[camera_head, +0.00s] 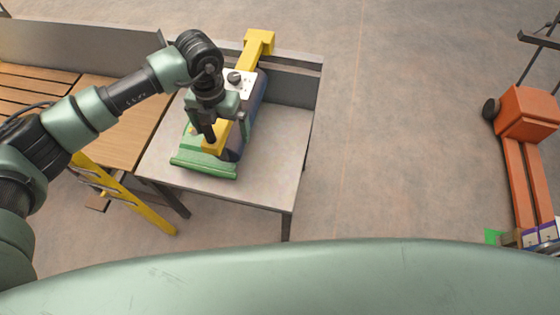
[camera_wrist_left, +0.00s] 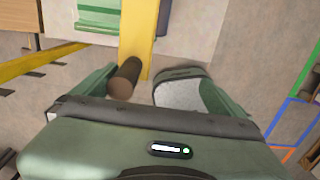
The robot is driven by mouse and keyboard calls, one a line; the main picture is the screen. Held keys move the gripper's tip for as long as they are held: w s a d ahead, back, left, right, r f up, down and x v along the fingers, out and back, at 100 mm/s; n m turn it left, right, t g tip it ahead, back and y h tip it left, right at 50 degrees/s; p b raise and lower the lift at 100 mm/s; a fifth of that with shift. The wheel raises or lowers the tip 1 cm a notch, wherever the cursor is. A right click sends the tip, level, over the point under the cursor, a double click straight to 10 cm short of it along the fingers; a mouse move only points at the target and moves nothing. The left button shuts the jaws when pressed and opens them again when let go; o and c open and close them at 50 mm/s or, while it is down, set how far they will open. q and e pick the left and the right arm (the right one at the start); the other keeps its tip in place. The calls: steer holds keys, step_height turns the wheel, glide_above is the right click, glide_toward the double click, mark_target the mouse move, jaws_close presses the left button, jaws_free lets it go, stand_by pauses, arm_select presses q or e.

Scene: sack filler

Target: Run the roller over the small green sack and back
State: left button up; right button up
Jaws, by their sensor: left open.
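The small green sack (camera_head: 203,167) lies on the front left of the pale table (camera_head: 275,150). Its edge also shows at the top of the left wrist view (camera_wrist_left: 99,14). A yellow bar (camera_head: 218,143) runs over the table near the sack; it stands upright in the left wrist view (camera_wrist_left: 138,35). A dark brown cylinder (camera_wrist_left: 125,79) beside the bar looks like a grip; I cannot tell how it joins the roller. My left gripper (camera_head: 226,131) is open above the bar, and the cylinder shows between its fingers (camera_wrist_left: 140,88). The roller itself is mostly hidden.
A yellow post (camera_head: 259,42) and a white panel with a black knob (camera_head: 240,80) stand at the back of the table. A slatted wooden surface (camera_head: 100,105) adjoins on the left, with a yellow rail (camera_head: 130,196) below. An orange pallet truck (camera_head: 528,115) stands right; the floor between is clear.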

arm_select(q)
steer(key=s+d+b, duration=0.2)
steer(key=s+d, duration=0.1)
steer(key=d, duration=0.6)
steer(key=s+d+b, duration=0.2)
steer(key=s+d, duration=0.1)
steer(key=d, duration=0.6)
steer(key=w+a+r+p, duration=0.1)
steer(key=a+r, duration=0.3)
steer(key=r, duration=0.5)
steer(key=shift+w+a+p, duration=0.2)
steer(key=shift+w+p, duration=0.05)
steer(key=shift+p, duration=0.55)
stand_by(0.3)
